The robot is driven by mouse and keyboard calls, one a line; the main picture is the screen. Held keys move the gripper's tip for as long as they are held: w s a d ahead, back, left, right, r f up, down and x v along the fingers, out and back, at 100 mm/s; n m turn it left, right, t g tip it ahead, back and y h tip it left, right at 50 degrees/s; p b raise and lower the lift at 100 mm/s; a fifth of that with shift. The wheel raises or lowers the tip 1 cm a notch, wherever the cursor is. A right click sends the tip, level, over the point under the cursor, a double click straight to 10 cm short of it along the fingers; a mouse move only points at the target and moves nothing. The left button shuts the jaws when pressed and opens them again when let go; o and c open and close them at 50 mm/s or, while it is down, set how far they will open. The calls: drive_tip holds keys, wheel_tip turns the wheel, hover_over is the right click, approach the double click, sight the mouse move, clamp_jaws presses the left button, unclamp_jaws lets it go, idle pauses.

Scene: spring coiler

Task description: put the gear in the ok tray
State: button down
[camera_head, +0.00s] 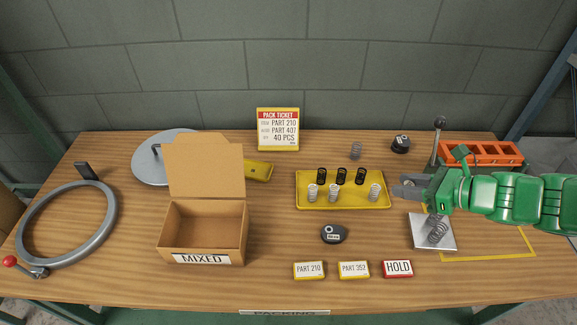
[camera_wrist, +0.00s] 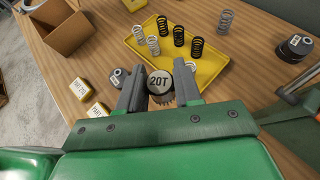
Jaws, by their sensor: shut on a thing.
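My gripper (camera_head: 402,190) is just right of the yellow tray (camera_head: 343,204) in the head view. In the wrist view my gripper (camera_wrist: 160,88) is shut on a dark, toothed gear (camera_wrist: 159,82) whose pale top face reads 20T. The gear is upright between the fingers; its lower part is partly hidden. The yellow tray (camera_wrist: 205,77) lies ahead of the gear in the wrist view, with several black and silver springs standing in it. No label reading OK is legible.
An open cardboard box (camera_head: 203,227) marked MIXED stands left. A HOLD card (camera_head: 397,269) and two part cards lie in front.

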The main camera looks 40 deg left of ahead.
drive_tip(key=s+a+r+n+g+h, duration=0.15)
drive_tip(key=s+a+n+g, duration=0.45)
drive_tip(key=s+a, duration=1.5)
hover_over(262, 178)
drive_tip(key=shift+h, duration=0.45)
drive_tip(key=f, duration=0.9)
drive_tip(key=shift+d, duration=0.25)
drive_tip(key=shift+w+a+f, duration=0.3)
drive_tip(key=shift+a+f, duration=0.25)
drive_tip(key=shift+f, duration=1.75)
